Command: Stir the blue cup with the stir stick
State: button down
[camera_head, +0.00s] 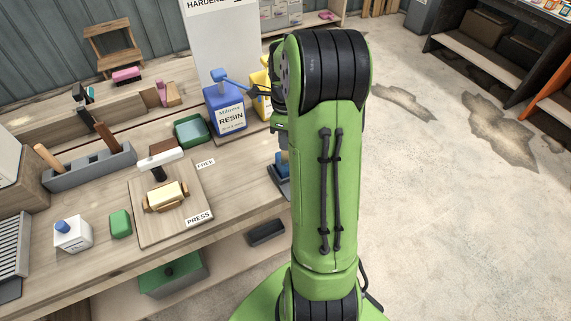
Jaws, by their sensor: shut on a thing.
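My green arm rises through the middle of the head view and covers the right end of the bench. My gripper is hidden behind the arm, so its jaws and anything in them do not show. No stir stick is visible.
A blue resin jug (226,112) and part of a yellow jug (261,80) stand left of my arm. A green tray (190,131), a wooden press board (186,225) and a grey tool holder (88,168) occupy the bench. The floor (440,190) at right is clear.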

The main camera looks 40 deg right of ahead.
jog(key=shift+s, duration=0.15)
notch_tip(320, 180, up, 8)
jog(key=p, duration=0.7)
jog(key=shift+r, duration=0.15)
dwell(0.6)
notch_tip(320, 180, up, 5)
jog(key=p, duration=0.4)
jog(key=shift+r, duration=0.1)
